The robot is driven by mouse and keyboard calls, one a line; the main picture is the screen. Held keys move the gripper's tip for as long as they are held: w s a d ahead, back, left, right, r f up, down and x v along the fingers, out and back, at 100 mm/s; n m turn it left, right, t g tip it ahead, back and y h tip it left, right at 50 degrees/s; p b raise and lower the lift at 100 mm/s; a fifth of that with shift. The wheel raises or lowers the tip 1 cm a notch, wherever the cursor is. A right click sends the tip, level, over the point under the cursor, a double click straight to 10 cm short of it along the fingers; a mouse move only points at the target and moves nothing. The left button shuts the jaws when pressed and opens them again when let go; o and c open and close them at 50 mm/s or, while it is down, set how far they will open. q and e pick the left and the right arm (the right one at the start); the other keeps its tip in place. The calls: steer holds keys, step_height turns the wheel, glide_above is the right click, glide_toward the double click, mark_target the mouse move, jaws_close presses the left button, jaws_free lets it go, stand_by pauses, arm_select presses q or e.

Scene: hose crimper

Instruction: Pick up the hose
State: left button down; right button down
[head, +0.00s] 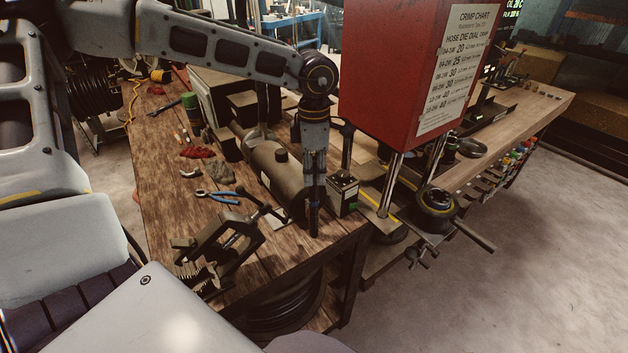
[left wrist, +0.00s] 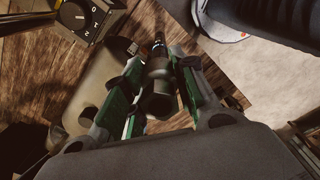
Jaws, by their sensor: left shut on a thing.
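My left gripper (head: 315,178) reaches down over the near right end of the wooden workbench. It is shut on the hose (head: 314,220), a dark, slim, upright piece that hangs below the fingers. I cannot tell whether its lower end touches the bench. In the left wrist view the hose (left wrist: 157,102) shows as a round black end between the green-lined fingers of the gripper (left wrist: 158,85). The fingers hide part of it. My right gripper is not in view.
A dark tank (head: 278,172) lies just left of the gripper. A vise (head: 225,240), blue-handled pliers (head: 217,197) and rags sit on the bench (head: 155,190). The red crimper (head: 400,80) with its chart stands to the right. Open floor lies at the lower right.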

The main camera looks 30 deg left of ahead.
arm_select(q)
step_height(320, 180, up, 10)
steer(key=shift+f+b, duration=0.1)
steer(key=shift+b, duration=0.65)
stand_by(0.4)
